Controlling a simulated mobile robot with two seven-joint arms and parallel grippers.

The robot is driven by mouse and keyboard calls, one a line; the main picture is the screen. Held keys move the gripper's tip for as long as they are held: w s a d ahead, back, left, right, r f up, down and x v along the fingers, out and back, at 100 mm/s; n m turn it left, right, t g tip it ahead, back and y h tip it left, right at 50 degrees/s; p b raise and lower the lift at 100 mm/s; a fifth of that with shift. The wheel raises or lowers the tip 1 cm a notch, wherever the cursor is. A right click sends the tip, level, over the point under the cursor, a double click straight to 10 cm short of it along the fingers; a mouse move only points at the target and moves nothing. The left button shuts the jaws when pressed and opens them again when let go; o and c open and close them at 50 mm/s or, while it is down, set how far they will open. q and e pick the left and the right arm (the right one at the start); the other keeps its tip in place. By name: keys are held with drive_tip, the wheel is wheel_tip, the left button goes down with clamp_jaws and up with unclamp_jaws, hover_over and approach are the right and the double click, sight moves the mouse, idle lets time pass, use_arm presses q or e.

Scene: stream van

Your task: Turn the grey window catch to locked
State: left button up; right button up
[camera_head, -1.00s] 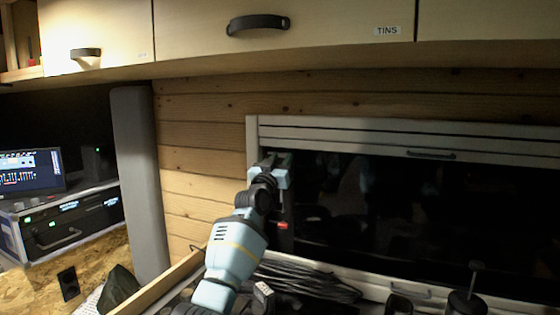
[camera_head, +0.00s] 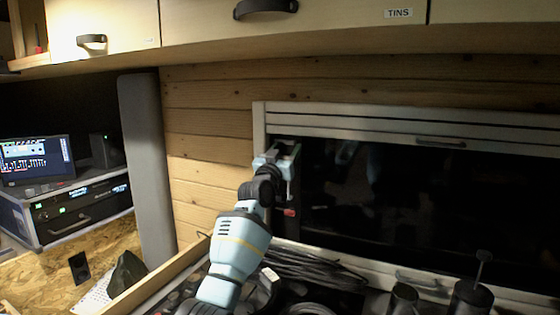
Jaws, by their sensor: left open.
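The window (camera_head: 400,205) has a pale frame and dark glass and fills the right half of the head view. My left gripper (camera_head: 284,150) is at the upper left of the window, in front of the frame's left side, with its jaws apart. I cannot make out the grey catch as a separate thing; the gripper covers that part of the frame. A small red mark (camera_head: 289,212) shows just below the gripper on the left side of the window. Whether the gripper touches anything is not clear. My right gripper is not in view.
Overhead cupboards (camera_head: 330,25) run above the window, one labelled TINS. Below the window are coiled cables (camera_head: 315,268) and dark cylinders (camera_head: 470,298). A grey post (camera_head: 148,165) and a rack case with a screen (camera_head: 85,205) stand at the left.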

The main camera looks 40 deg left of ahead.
use_arm(q)
drive_tip(key=v, duration=0.6)
idle(0.7)
